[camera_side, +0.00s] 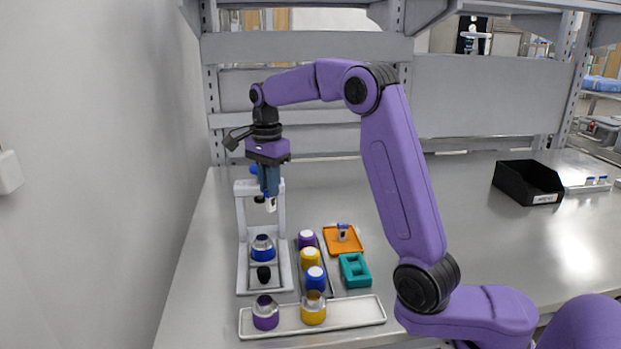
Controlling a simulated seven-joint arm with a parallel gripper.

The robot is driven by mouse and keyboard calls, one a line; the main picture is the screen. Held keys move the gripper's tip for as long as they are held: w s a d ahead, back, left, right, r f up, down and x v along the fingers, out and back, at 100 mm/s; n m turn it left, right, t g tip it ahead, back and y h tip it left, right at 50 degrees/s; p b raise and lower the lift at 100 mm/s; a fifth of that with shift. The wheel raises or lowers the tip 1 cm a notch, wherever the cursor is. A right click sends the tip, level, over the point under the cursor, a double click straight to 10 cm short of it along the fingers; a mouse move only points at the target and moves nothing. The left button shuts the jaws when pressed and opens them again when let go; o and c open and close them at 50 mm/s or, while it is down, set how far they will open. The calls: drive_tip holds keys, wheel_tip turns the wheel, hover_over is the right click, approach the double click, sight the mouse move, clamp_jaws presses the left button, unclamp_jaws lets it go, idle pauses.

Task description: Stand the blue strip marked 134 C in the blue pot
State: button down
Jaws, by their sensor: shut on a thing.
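My gripper (269,190) points down above the white stand on the left, shut on a small white and blue piece (271,204). This looks like the blue strip, but its marking is too small to read. The fingers hide its upper part. A blue pot with a silver neck (262,249) stands upright in the white stand, below my gripper. The held piece is well above this pot and apart from it. Another blue container with a white top (316,279) stands in the dark rack to the right.
The white stand (241,222) has uprights close around my gripper. The dark rack (328,285) also holds purple and yellow containers. A pale tray (355,312) in front holds purple and yellow pots. An orange tray (355,245) and teal block (355,270) lie right. A black bin (527,182) stands far right.

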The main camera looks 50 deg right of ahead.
wheel_tip(320, 180, down, 6)
drive_tip(key=w+a, duration=0.1)
drive_tip(key=shift+w+a+r, duration=0.15)
drive_tip(key=shift+w+a, duration=0.25)
idle(0.4)
drive_tip(key=shift+f, duration=0.2)
idle(0.9)
drive_tip(key=shift+f, duration=0.6)
drive_tip(key=shift+f, duration=0.35)
drive_tip(key=shift+f+n, duration=0.3)
drive_tip(key=shift+f, duration=0.1)
drive_tip(key=shift+f, duration=0.35)
idle(0.4)
drive_tip(key=shift+f, duration=0.35)
